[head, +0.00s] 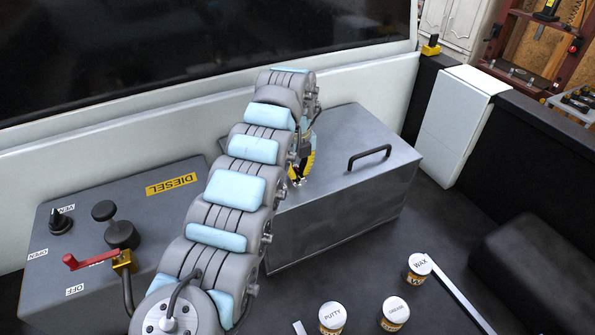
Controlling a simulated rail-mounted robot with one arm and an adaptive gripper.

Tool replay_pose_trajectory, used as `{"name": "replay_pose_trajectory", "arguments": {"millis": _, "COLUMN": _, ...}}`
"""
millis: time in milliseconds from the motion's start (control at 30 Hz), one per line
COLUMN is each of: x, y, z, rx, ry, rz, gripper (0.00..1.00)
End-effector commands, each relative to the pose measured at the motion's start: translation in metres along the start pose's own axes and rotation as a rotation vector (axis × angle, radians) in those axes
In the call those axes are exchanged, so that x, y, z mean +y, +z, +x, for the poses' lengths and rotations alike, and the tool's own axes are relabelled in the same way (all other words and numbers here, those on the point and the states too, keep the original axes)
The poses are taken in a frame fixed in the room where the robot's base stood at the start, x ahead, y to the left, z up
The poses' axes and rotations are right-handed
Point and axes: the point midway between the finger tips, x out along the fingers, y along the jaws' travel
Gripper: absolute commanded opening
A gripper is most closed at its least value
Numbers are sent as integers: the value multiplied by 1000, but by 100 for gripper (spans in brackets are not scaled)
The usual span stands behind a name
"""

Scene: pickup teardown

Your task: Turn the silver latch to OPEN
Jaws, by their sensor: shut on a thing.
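My gripper (299,176), with yellow and black parts, points down at the left part of the lid of a grey metal box (345,225). Its fingertips are shut on a small silver piece at the lid, which I take to be the silver latch. My fingers and arm hide most of the latch, and I cannot make out which way it points. No lettering shows beside it. An OPEN label (37,254) is on the separate dark diesel box (180,215) at the left.
The box lid has a black handle (369,154) to the right of my gripper. The diesel box carries a red lever (90,260) and black knobs. Putty (332,318), grease-type (395,313) and wax (418,268) tins stand in front. A dark padded block (535,270) is at the right.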

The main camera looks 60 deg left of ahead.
Motion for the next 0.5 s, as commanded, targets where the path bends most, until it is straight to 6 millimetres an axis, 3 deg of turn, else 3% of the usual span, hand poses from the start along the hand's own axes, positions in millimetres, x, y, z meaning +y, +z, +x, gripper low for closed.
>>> {"name": "replay_pose_trajectory", "arguments": {"millis": 67, "x": 0, "y": 0, "z": 2, "rx": 1, "ry": 0, "rz": 1, "gripper": 0}}
{"name": "replay_pose_trajectory", "arguments": {"millis": 100, "x": 0, "y": 0, "z": 2, "rx": 1, "ry": 0, "rz": 1, "gripper": 16}}
{"name": "replay_pose_trajectory", "arguments": {"millis": 200, "x": 0, "y": 0, "z": 1, "rx": 1, "ry": 0, "rz": 0, "gripper": 41}}
{"name": "replay_pose_trajectory", "arguments": {"millis": 500, "x": 0, "y": 0, "z": 0, "rx": 0, "ry": 0, "rz": 0, "gripper": 41}}
